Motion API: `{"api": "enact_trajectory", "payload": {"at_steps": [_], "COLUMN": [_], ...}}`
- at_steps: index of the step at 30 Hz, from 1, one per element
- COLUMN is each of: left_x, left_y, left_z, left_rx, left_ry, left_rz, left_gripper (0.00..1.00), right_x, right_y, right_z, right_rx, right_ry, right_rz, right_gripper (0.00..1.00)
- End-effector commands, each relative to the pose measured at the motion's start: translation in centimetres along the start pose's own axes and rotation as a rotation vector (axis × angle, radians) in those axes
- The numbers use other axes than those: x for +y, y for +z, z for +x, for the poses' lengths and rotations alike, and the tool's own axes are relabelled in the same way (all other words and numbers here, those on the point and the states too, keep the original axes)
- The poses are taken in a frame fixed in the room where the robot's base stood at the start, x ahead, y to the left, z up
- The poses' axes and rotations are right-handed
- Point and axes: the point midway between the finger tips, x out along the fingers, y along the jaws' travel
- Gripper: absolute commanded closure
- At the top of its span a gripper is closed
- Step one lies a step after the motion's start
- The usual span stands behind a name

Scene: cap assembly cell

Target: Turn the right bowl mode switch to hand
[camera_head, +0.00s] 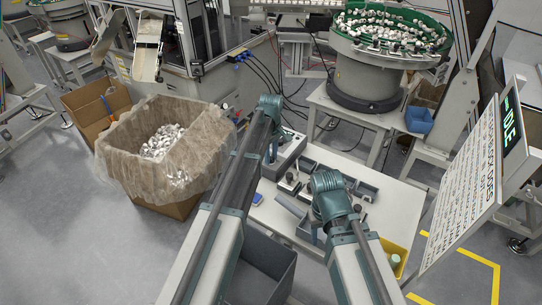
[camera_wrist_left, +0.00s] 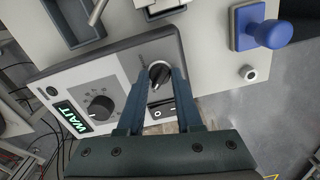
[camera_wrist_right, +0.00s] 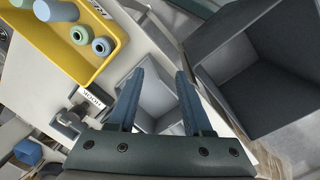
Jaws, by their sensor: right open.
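The control box (camera_wrist_left: 110,90) has a lit WAIT display (camera_wrist_left: 72,117), a round dial (camera_wrist_left: 101,107) and a black selector knob (camera_wrist_left: 159,73). My left gripper (camera_wrist_left: 160,78) is at this knob, with its fingers spread on either side of it. I cannot tell whether the fingers touch the knob. The knob's lettering is too small to read. In the head view my left gripper (camera_head: 270,106) is over the box (camera_head: 288,154) at the table's back left. My right gripper (camera_head: 327,183) is open and empty above the table; it also shows in the right wrist view (camera_wrist_right: 161,78).
A yellow bin (camera_wrist_right: 100,60) with round parts stands at the table's front right. A dark grey bin (camera_wrist_right: 262,68) is below the table's front. A blue-handled stamp (camera_wrist_left: 262,30) is near the box. The bowl feeder (camera_head: 375,60) stands behind. A sign board (camera_head: 475,180) is at right.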

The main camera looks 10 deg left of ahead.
Motion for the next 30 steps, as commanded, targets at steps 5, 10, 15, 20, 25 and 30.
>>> {"api": "enact_trajectory", "payload": {"at_steps": [5, 10, 15, 20, 25, 30], "left_x": [0.0, 0.0, 0.0, 0.01, 0.02, 0.03], "left_y": [0.0, 0.0, 0.0, 0.0, 0.0, 0.01], "left_z": [0.0, 0.01, 0.01, 0.01, 0.01, 0.01], "left_rx": [0.0, 0.0, 0.0, 0.0, 0.0, 0.0], "left_ry": [0.0, 0.0, 0.0, 0.0, 0.0, 0.0], "left_rz": [0.0, 0.001, 0.031, 0.109, 0.248, 0.41], "left_gripper": [1.0, 1.0, 1.0, 1.0, 1.0, 1.0], "right_x": [0.0, 0.0, 0.0, 0.0, 0.0, 0.0], "right_y": [0.0, 0.0, 0.0, 0.0, 0.0, 0.0], "right_z": [0.0, 0.01, 0.01, 0.01, 0.01, 0.01], "right_rx": [0.0, 0.0, 0.0, 0.0, 0.0, 0.0], "right_ry": [0.0, 0.0, 0.0, 0.0, 0.0, 0.0], "right_rz": [0.0, 0.0, 0.0, 0.0, 0.0, 0.0], "right_gripper": [0.5, 0.5, 0.5, 0.5, 0.5, 0.5]}}
